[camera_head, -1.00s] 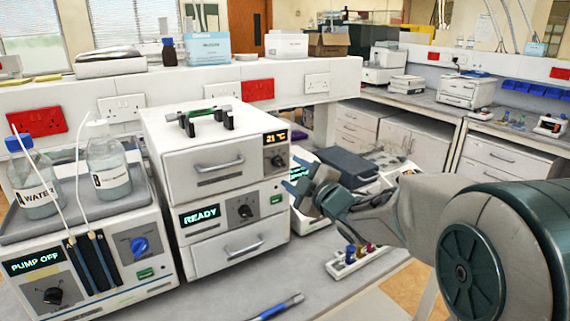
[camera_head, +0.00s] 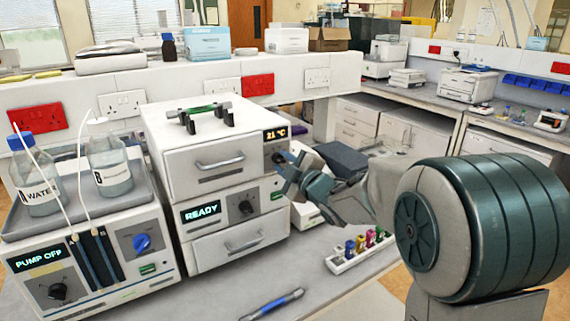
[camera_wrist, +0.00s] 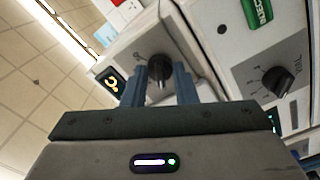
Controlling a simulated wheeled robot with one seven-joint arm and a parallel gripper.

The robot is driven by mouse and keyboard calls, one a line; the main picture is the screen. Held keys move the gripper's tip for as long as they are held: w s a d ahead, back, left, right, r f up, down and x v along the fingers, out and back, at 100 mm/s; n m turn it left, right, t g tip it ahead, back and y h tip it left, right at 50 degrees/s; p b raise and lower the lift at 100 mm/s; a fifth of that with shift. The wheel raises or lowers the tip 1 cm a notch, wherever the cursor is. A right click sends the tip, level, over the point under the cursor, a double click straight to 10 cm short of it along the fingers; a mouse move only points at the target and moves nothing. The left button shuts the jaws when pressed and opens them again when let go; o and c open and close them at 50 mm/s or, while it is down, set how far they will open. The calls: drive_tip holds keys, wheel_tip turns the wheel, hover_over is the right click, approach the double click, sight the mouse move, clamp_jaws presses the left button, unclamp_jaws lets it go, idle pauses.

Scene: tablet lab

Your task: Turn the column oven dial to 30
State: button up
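The column oven (camera_head: 205,165) is the white top unit of the stack, with a drawer handle. Its display (camera_head: 275,135) reads 21 °C. Its black dial (camera_head: 278,157) is below the display, partly covered by my gripper (camera_head: 284,172) in the head view. In the wrist view the dial (camera_wrist: 159,70) lies between the two blue-grey fingertips of my gripper (camera_wrist: 160,76). The fingers are apart, with small gaps visible on both sides of the dial; I cannot tell how deep they reach around it. The dial's exact angle is hard to read.
Below the oven, a unit showing READY (camera_head: 200,212) has its own black dial (camera_head: 246,207). The pump unit (camera_head: 100,265) with two bottles stands left. A vial rack (camera_head: 345,262) and a blue pen (camera_head: 272,304) lie on the bench.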

drive_tip(key=m+b, duration=0.1)
drive_tip(key=m, duration=0.2)
drive_tip(key=shift+m, duration=2.3)
drive_tip(key=o, duration=1)
drive_tip(key=shift+s, duration=0.1)
